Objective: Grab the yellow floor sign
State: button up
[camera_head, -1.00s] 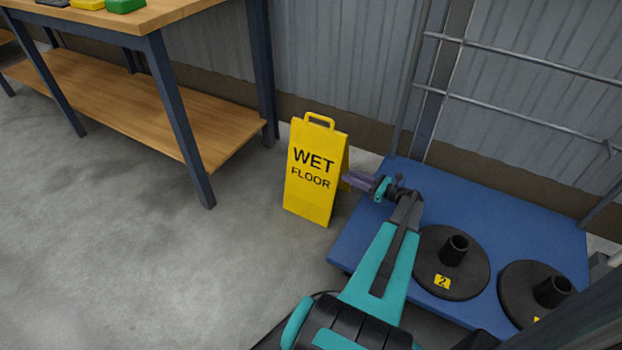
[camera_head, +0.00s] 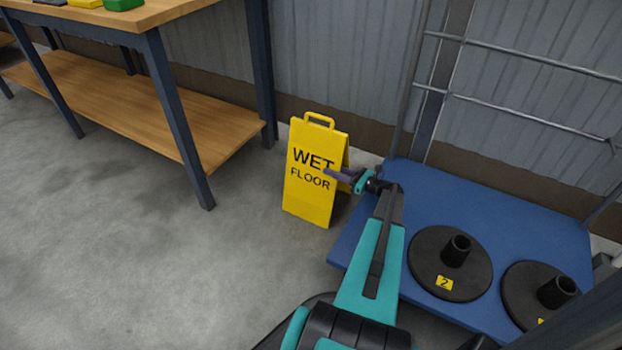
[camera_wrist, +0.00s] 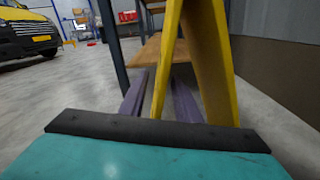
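The yellow floor sign (camera_head: 309,205) stands upright on the concrete floor between the workbench and the blue platform. It has a handle on top and reads "WET FLOOR". My gripper (camera_head: 338,175) overlaps the right edge of its front panel in the head view. In the wrist view, the two purple fingers of my gripper (camera_wrist: 158,75) are spread apart. The sign (camera_wrist: 210,60) shows its two leaning panels edge-on, with the near panel's edge seen between the fingers. I cannot tell whether either finger touches it.
A wooden workbench (camera_head: 160,109) with dark legs stands at the left. A blue platform (camera_head: 500,205) at the right carries black round bases (camera_head: 425,270) and a metal rail frame (camera_head: 520,62). A corrugated wall is behind. The floor at left front is clear.

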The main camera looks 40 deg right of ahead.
aim_at(320, 168)
jog(key=shift+w, duration=0.3)
jog(key=shift+a, duration=0.1)
jog(key=shift+b+x, duration=0.95)
jog(key=shift+x, duration=0.45)
jog(key=shift+b+x, duration=0.4)
jog(key=shift+x, duration=0.8)
jog(key=shift+r, duration=0.15)
grip_shut()
jog(key=shift+w+r, duration=0.1)
